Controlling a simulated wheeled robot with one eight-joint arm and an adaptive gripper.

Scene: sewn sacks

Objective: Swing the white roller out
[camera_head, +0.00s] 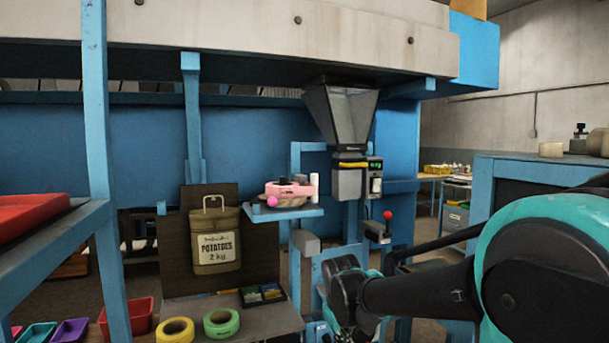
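A small white upright roller (314,186) stands at the right end of a blue shelf, beside a pink sewing unit (289,190) with a pink ball at its left. A second small white cylinder (376,185) sits on the front of the grey hopper machine, below its green display; I cannot tell which one the task means. My arm reaches in from the right, low in the picture, and its black wrist end is below and right of the shelf, apart from both white parts. My gripper's fingers cannot be made out.
A grey hopper (340,112) hangs above the machine. A red-knobbed lever (387,216) stands near my arm. A potato sack (214,240) hangs on a dark board. Yellow (175,330) and green (221,323) tape rolls lie below. A blue post (103,170) stands at left.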

